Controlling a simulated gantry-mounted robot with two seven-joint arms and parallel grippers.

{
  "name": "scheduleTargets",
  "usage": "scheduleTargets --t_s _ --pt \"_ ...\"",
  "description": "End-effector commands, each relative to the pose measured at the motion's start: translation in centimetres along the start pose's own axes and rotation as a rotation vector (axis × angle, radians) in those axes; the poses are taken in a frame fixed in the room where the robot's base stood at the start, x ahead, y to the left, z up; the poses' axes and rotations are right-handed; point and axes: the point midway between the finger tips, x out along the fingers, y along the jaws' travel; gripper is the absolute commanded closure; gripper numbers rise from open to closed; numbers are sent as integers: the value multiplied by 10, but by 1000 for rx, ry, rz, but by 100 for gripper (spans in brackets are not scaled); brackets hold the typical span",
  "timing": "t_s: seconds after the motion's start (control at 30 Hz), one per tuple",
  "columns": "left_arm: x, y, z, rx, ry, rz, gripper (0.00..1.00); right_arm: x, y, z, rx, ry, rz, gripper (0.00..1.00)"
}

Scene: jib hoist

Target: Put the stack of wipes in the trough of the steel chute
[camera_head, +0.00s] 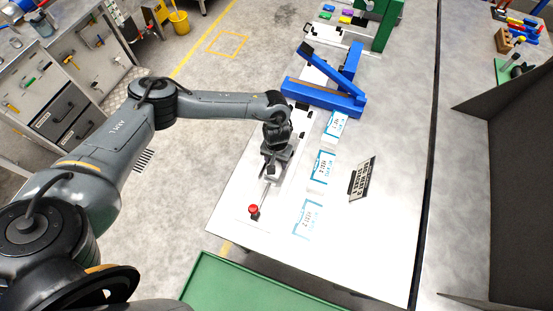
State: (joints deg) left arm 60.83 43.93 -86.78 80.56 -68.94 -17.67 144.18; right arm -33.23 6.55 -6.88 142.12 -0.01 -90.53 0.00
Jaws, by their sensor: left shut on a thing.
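My left gripper (271,168) is at the end of the arm from the left, low over a white strip on the table. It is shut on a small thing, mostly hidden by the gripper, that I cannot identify. A thin grey rod with a red ball knob (254,209) shows just in front of the gripper; I cannot tell whether they touch. I cannot clearly pick out the stack of wipes or the steel chute. My right gripper is not in view.
Lettered cards (322,167) and a dark striped plate (361,180) lie on the white table (385,235). A blue frame (325,95) stands behind the gripper, with a green post (387,25) farther back. The table's front right is clear. A dark panel (520,130) stands at right.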

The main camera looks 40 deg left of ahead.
Motion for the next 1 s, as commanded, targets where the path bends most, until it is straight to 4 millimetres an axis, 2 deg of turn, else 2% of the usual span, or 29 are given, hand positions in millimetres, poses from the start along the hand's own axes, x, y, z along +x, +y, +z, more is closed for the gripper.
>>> scheduleTargets --t_s 0.37,0.4,0.53,0.77,0.87,1.0 --pt "8 0 0 0 0 -1 82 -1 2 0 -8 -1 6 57" --pt "8 0 0 0 0 -1 41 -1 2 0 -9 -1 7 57" --pt "8 0 0 0 0 -1 21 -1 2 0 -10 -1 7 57" --pt "5 0 -1 0 1 0 20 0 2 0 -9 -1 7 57" --pt "-1 1 -1 1 3 2 20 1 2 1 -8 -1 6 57" --pt "-20 1 -1 0 2 3 20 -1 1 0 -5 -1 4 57"
